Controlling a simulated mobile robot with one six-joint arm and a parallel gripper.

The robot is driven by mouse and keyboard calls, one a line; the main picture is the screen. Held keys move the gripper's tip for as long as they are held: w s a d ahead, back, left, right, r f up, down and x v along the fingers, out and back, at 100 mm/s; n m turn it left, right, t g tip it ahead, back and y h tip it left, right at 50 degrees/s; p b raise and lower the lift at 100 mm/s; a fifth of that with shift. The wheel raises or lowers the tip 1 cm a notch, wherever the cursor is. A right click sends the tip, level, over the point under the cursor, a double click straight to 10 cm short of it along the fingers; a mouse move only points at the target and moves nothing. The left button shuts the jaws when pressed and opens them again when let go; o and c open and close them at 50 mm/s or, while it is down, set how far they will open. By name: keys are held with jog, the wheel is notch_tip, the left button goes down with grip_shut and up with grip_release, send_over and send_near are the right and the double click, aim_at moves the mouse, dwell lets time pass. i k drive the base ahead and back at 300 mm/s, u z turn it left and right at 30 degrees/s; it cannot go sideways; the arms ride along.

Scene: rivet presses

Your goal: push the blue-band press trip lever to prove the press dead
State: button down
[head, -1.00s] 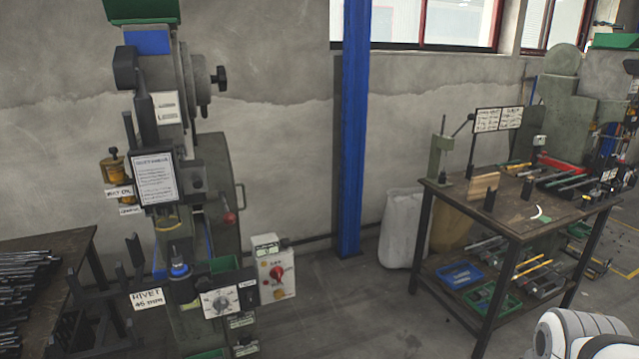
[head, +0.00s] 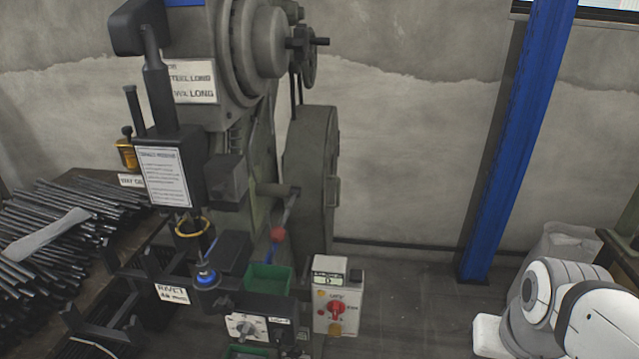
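The rivet press stands at centre left, with a blue band (head: 184,3) at the top edge of the view. A lever with a red ball knob (head: 278,235) sticks out from its right side and slants down, above a green bin (head: 270,279). I take this to be the trip lever. Below it are a dial panel (head: 248,327) and, to the right, a grey switch box (head: 338,296) with a red rotary switch (head: 337,309). My white arm shows at the lower right, well apart from the lever. My gripper is out of view.
A bench (head: 92,180) with a heap of dark rods stands at the left. A blue column (head: 517,150) rises at the right before the concrete wall. A pale sack (head: 572,241) sits behind my arm. The floor between the switch box and my arm looks clear.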

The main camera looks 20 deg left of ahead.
aim_at(277, 234)
jog(key=u, duration=0.55)
jog(key=i, duration=0.8)
jog(key=u, duration=0.35)
jog(key=k, duration=0.95)
jog(key=u, duration=0.1)
jog(key=i, duration=0.95)
jog(key=z, duration=0.05)
